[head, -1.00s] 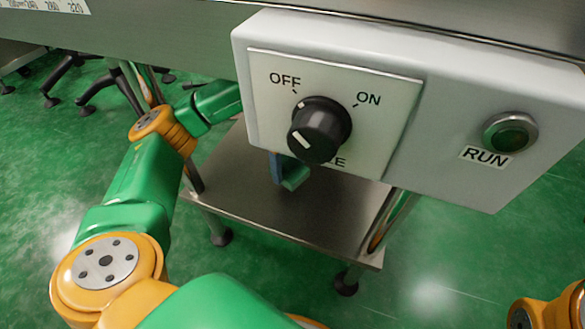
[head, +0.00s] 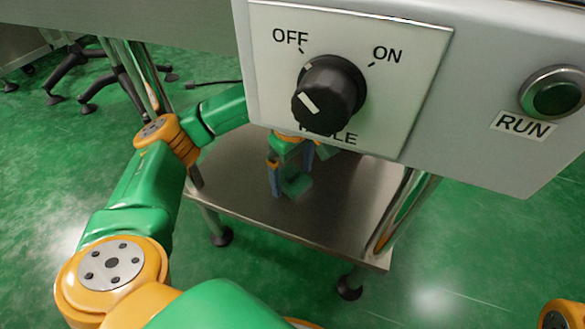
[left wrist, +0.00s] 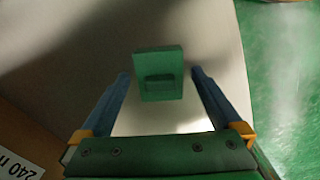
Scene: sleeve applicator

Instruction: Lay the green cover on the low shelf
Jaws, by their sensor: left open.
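The green cover (head: 298,187) is a small green block-like piece on the low steel shelf (head: 235,190), near its middle. In the left wrist view the cover (left wrist: 158,75) stands between and just past the fingertips, with a gap on each side. My left gripper (head: 291,172) reaches in under the control box and is open, its blue fingers pointing down at the shelf. It also shows in the left wrist view (left wrist: 160,75). The control box hides part of my left wrist. I cannot tell whether the cover rests fully flat. My right gripper is out of view.
The control box (head: 470,80) with a black knob (head: 329,92) and a RUN button (head: 553,92) overhangs the shelf closely above my left gripper. Shelf legs stand at the corners. Black chair legs (head: 110,85) are at the back left. Bare shelf lies around the cover.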

